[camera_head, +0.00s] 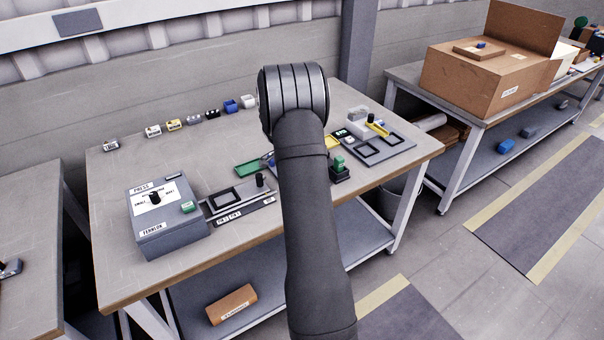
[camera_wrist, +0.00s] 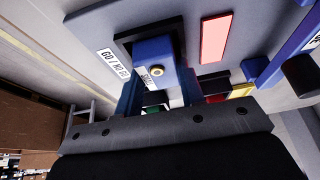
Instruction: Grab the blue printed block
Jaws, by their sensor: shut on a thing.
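The blue printed block (camera_wrist: 152,52) shows in the wrist view, with a small white printed label and a round brass-coloured spot on its face. It is at a dark square recess beside a GO / NO GO label; I cannot tell whether it touches the recess. My gripper (camera_wrist: 158,88) is shut on the block, one finger on each side. In the head view my arm hides the gripper and the held block; only a bit of blue (camera_head: 268,159) shows at the arm's left edge.
The workbench (camera_head: 130,185) carries a grey press box (camera_head: 165,230), a green tray (camera_head: 252,170), a grey fixture (camera_head: 385,148) and a green block (camera_head: 339,161). Several small blocks, including another blue one (camera_head: 231,106), line the back. The left front bench is mostly clear.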

